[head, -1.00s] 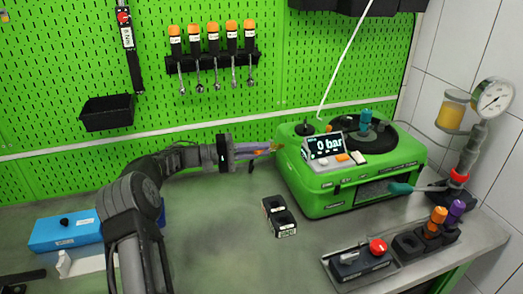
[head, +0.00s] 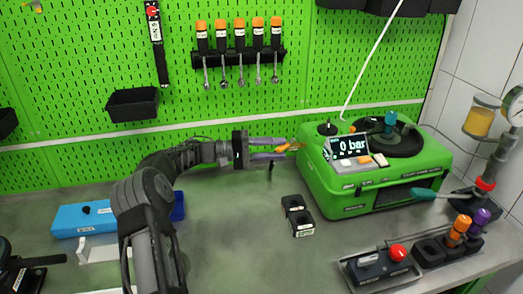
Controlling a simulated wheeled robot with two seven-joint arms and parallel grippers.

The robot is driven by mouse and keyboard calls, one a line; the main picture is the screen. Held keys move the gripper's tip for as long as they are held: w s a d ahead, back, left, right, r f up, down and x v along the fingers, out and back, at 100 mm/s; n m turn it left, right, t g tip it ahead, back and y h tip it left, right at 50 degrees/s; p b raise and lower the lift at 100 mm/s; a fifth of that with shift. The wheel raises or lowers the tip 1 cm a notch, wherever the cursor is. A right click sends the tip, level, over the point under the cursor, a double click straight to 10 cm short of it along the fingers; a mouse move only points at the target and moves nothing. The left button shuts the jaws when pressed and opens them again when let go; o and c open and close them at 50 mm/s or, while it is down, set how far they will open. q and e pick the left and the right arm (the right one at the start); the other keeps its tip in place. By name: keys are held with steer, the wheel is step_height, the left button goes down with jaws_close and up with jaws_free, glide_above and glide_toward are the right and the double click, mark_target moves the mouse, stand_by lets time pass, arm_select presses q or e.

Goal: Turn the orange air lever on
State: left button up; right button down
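The green pump tester (head: 325,185) stands at the back right of the bench, with "0 bar" on its display (head: 348,146). The small orange lever (head: 290,146) shows at its left side, right by the fingertips of my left gripper (head: 284,149). This gripper reaches in from the left, with its two fingers parted and a gap between them. The lever's orange part lies at the mouth of that gap; contact cannot be told. The lever's base and exact angle are too small to make out. My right gripper is out of view.
A black two-hole block (head: 298,216) stands in front of the tester. A tray with a red-knobbed device (head: 372,262) lies at the front right. A blue case (head: 85,219) is at the left. A gauge stand (head: 487,170) is at the far right.

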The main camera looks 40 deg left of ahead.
arm_select(q)
steer(key=shift+b+v, duration=0.3)
steer(key=shift+v, duration=2.7)
steer(key=shift+c, duration=0.2)
